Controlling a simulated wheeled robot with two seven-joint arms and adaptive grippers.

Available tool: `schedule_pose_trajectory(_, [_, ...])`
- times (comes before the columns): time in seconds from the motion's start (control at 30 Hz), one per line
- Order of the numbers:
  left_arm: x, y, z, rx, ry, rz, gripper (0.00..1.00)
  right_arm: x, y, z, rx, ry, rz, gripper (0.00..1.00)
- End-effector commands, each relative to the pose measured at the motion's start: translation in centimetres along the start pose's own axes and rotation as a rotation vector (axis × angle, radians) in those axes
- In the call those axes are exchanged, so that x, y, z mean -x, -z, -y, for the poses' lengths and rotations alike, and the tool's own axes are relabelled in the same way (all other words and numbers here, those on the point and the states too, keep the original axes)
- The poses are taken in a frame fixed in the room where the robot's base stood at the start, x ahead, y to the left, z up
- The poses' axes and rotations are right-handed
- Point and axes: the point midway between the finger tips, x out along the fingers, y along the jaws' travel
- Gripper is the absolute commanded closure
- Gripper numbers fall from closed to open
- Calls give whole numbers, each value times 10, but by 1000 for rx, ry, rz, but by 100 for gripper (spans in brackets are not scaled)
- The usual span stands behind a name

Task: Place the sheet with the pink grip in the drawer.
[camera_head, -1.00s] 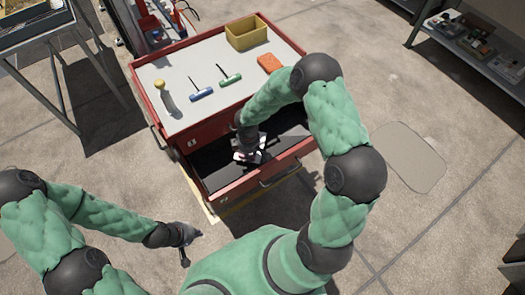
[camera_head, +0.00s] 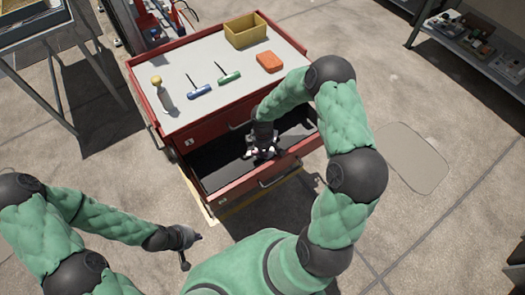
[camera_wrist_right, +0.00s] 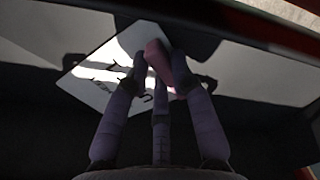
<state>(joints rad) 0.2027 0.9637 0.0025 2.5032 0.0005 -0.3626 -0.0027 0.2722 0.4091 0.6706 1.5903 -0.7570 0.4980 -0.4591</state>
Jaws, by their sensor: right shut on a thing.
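The red cabinet's open drawer (camera_head: 222,186) has a dark inside. My right gripper (camera_head: 262,152) reaches down into it; in the right wrist view its fingers (camera_wrist_right: 160,72) are shut on the pink grip (camera_wrist_right: 158,58) of a white sheet. The sheet (camera_wrist_right: 92,88) has dark markings and shows tilted in that view, over the dark drawer floor. Whether it touches the floor I cannot tell. My left gripper (camera_head: 190,248) is low at the left, apart from the cabinet, and its fingers are too small to judge.
On the cabinet top (camera_head: 200,68) are a yellow bin (camera_head: 245,32), an orange block (camera_head: 270,62), a blue-handled tool (camera_head: 198,91), a green-handled tool (camera_head: 229,77) and a yellow-topped tool (camera_head: 161,93). A shelf (camera_head: 478,62) stands at right. The drawer's left part is clear.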

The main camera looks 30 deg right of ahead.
Motion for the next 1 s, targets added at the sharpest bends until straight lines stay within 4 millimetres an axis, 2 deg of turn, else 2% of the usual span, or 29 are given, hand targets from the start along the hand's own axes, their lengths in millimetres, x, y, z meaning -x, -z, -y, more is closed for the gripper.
schedule_pose_trajectory(0.17, [-3,0,1,0,0,0,100,-3,0,0,0,0,0,100])
schedule_pose_trajectory(0.2, [-3,0,1,0,0,0,100,-4,0,0,0,0,0,73])
schedule_pose_trajectory(0.27, [-2,0,1,0,0,0,100,-3,0,0,0,1,0,56])
schedule_pose_trajectory(0.3, [-2,0,1,0,0,0,100,-3,0,0,0,1,0,53])
schedule_pose_trajectory(0.6, [-2,0,1,0,0,0,100,-2,0,0,0,1,0,53])
schedule_pose_trajectory(0.73, [2,0,-1,0,0,0,100,4,0,0,0,0,0,53])
schedule_pose_trajectory(0.87, [11,0,-4,0,0,0,100,24,0,-1,-2,-2,0,53])
schedule_pose_trajectory(1.0, [22,-1,-8,0,0,0,100,54,0,-1,-2,-3,-1,53])
